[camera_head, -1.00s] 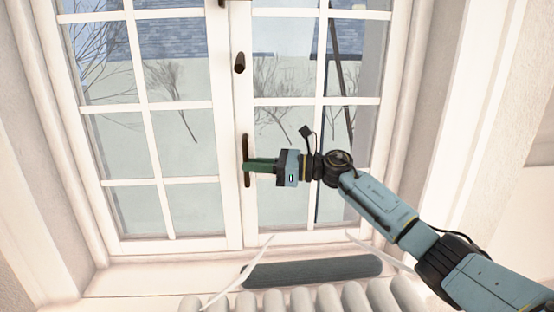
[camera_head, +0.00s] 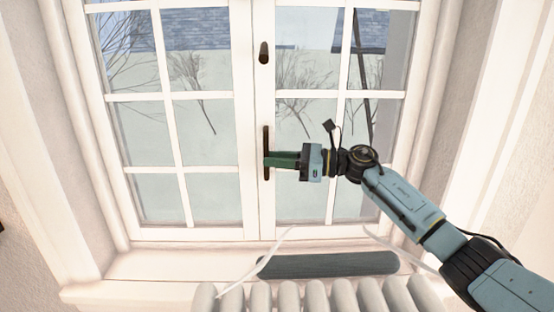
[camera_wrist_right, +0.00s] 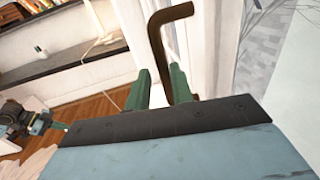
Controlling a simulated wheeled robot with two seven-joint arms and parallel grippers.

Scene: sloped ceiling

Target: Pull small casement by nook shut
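The small casement (camera_head: 334,188) is a white-framed, multi-pane window leaf on the right in the head view. It appears flush or nearly flush with the left leaf (camera_head: 207,138); a small gap cannot be ruled out. Its dark brown handle (camera_head: 266,134) is upright on the meeting stile. My right gripper (camera_head: 272,161) reaches it from the right, green fingers at the handle's lower part. In the right wrist view, the bent handle (camera_wrist_right: 157,38) passes between the fingers, which stand apart with a gap on one side. My left gripper (camera_wrist_right: 45,124) shows small at the left edge there.
A pale ribbed radiator (camera_head: 318,298) stands below the sill, with a dark grey rounded bar (camera_head: 328,265) above it. A second brown fitting (camera_head: 263,52) sits higher on the stile. The wrist view shows a shelf with books (camera_wrist_right: 40,6) and wood floor (camera_wrist_right: 90,108).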

